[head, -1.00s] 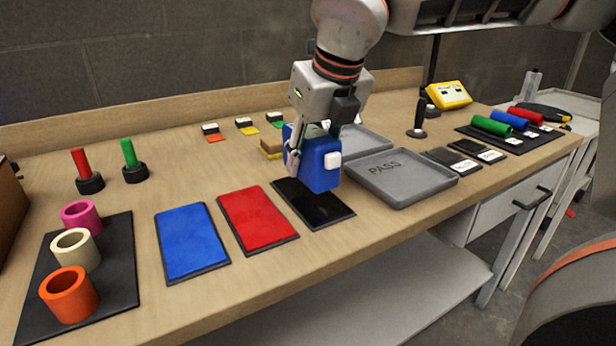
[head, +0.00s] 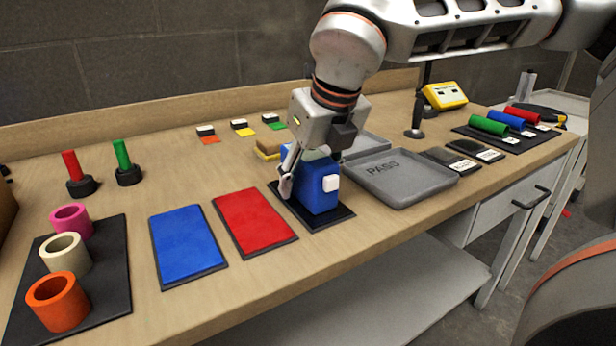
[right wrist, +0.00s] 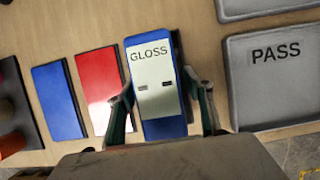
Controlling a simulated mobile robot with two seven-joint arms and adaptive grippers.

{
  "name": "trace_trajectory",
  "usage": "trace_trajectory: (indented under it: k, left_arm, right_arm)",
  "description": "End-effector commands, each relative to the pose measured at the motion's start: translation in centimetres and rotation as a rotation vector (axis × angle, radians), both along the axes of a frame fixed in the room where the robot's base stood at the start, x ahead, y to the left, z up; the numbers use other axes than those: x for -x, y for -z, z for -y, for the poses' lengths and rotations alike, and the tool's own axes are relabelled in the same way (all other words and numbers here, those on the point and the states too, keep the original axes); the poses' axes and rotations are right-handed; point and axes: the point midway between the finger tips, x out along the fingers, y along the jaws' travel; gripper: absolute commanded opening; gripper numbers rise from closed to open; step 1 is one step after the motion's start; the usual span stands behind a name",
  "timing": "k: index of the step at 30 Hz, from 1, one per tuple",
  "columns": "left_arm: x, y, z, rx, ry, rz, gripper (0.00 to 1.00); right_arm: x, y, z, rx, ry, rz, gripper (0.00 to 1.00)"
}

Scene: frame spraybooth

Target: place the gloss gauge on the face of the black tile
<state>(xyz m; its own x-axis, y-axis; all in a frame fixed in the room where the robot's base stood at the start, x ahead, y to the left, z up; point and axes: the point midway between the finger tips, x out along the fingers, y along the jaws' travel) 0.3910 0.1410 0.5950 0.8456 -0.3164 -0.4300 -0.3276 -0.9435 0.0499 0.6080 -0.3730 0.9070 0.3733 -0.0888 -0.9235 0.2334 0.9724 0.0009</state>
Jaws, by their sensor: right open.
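The gloss gauge (head: 319,196) is a blue block with a white button on its side. In the right wrist view its top (right wrist: 153,72) has a pale panel reading GLOSS. It stands upright on the face of the black tile (head: 336,219), with dark tile edges showing around its base. My right gripper (head: 304,178) is over the gauge. Its fingers are open on either side of the gauge, with small gaps showing in the right wrist view (right wrist: 160,92). The gauge hides most of the tile and the far finger in the head view. My left gripper is not seen.
A red tile (head: 254,221) and a blue tile (head: 187,245) lie left of the black tile. A grey PASS tray (head: 400,195) is close on the right. Coloured rings on a dark mat (head: 105,290) stand at the left. The bench's front edge is near the tiles.

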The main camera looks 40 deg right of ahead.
Motion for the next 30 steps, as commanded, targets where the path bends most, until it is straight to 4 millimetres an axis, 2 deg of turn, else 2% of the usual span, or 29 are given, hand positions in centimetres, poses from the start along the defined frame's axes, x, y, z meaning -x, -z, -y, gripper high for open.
trace_trajectory:
  k: [4, 7, 12, 21, 30]
  left_arm:
    - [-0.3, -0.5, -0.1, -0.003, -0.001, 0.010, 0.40]
    - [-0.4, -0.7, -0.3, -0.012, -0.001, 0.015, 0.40]
    - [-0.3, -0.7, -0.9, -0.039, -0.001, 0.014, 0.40]
    - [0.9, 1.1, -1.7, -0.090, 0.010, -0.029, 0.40]
    - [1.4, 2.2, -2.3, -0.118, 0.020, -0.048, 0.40]
  right_arm:
    - [0.0, -0.6, 0.0, 0.000, 0.001, 0.002, 0.51]
    - [0.4, -1.8, -0.1, 0.001, 0.001, 0.007, 0.51]
    - [1.7, -5.2, -0.4, 0.001, 0.001, 0.013, 0.51]
    - [3.8, -10.1, -0.9, 0.002, 0.002, 0.008, 0.51]
    - [4.5, -11.4, -1.1, 0.000, 0.000, 0.000, 0.51]
